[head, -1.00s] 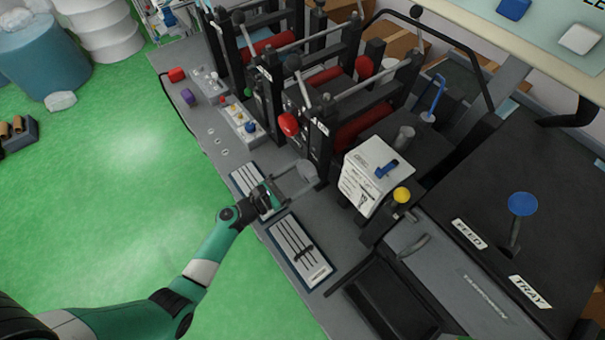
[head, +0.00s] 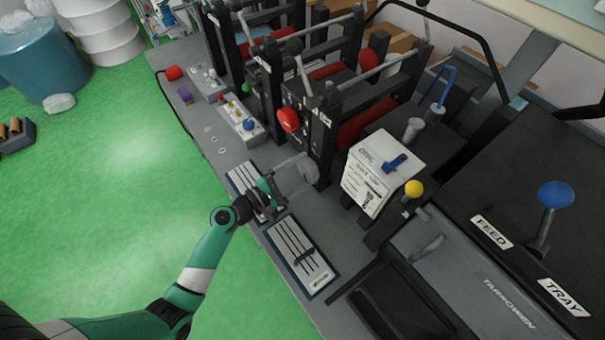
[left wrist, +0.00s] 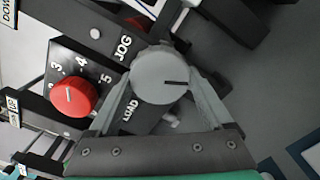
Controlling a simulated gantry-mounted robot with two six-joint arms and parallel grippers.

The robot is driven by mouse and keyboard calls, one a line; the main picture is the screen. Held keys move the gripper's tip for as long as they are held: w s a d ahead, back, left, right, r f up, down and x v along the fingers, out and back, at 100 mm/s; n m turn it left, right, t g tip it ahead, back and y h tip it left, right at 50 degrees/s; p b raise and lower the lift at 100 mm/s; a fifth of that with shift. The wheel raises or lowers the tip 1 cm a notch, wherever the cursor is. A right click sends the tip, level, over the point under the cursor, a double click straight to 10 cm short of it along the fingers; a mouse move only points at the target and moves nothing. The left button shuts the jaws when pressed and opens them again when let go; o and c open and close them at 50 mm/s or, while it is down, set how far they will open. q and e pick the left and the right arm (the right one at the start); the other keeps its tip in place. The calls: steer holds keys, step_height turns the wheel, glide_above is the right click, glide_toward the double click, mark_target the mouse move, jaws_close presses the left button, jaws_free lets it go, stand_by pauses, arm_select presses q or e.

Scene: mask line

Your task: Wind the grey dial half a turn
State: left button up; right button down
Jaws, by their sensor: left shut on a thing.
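The grey dial (left wrist: 158,76) is a round knob with a dark pointer line, seen large in the left wrist view between the labels JOG and LOAD. The line points to the right of the picture. In the head view the dial (head: 309,168) is a small grey round at the foot of the black machine frame. My left gripper (head: 294,177) reaches it from the left, its pale fingers on either side of it. In the left wrist view the gripper (left wrist: 167,95) is shut on the dial. My right gripper is in neither view.
A red knob (left wrist: 74,97) with a number scale sits beside the dial. Slotted panels (head: 302,257) lie on the bench near my arm. A white box with a blue lever (head: 396,163) and a yellow-knobbed lever (head: 413,188) stand to the right.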

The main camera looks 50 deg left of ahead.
arm_select(q)
steer(key=m+b, duration=0.2)
steer(key=m, duration=0.3)
stand_by(0.5)
steer(key=o, duration=1.2)
steer(key=shift+c, duration=0.2)
steer(key=shift+s, duration=0.1)
steer(key=s, duration=0.3)
steer(key=s+a, duration=0.1)
steer(key=s, duration=0.7)
steer(key=shift+s+a, duration=0.15)
steer(key=shift+s, duration=0.1)
steer(key=shift+r, duration=0.1)
